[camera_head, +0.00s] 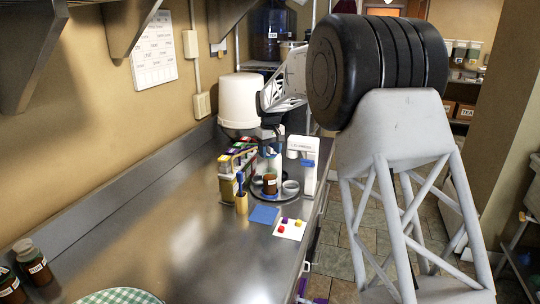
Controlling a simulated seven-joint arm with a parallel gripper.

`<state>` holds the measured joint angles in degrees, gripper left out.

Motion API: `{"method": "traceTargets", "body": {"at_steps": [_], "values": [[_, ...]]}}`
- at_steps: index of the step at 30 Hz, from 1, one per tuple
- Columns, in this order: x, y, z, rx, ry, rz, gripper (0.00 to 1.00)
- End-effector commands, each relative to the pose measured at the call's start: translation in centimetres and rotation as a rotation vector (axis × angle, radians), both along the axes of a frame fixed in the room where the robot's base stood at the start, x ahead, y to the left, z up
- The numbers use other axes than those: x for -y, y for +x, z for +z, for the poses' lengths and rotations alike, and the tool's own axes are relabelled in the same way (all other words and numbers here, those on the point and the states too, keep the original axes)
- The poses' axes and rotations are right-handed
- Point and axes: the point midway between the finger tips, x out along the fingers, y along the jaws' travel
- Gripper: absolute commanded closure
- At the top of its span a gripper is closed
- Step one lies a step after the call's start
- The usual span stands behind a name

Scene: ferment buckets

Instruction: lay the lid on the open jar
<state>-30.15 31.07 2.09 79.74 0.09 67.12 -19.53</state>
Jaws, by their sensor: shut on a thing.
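My gripper (270,148) hangs down over the far part of the steel counter, above a round tray (262,197). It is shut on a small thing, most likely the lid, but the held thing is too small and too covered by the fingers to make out. A brown jar (270,185) with a white label stands upright on the tray, below my gripper and apart from it. Its mouth is too small to see clearly, so I cannot tell for sure that it is the open jar.
A white bucket (238,98) stands behind my gripper. Colourful boxes (228,178) are left of the tray, a white device (306,160) right. A blue pad (264,214) and a white card (290,229) lie in front. Dark jars (34,262) stand near left; the middle counter is clear.

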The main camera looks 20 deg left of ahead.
Motion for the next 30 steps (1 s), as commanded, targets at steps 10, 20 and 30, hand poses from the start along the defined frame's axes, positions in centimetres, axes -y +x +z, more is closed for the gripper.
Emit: {"method": "traceTargets", "body": {"at_steps": [10, 20, 30], "values": [[0.0, 0.1, 0.0, 0.0, 0.0, -0.001, 0.65], [0.0, 0.1, -0.5, 0.0, 0.0, -0.001, 0.65], [0.0, 0.0, -2.4, -0.002, -0.001, -0.001, 0.65]]}}
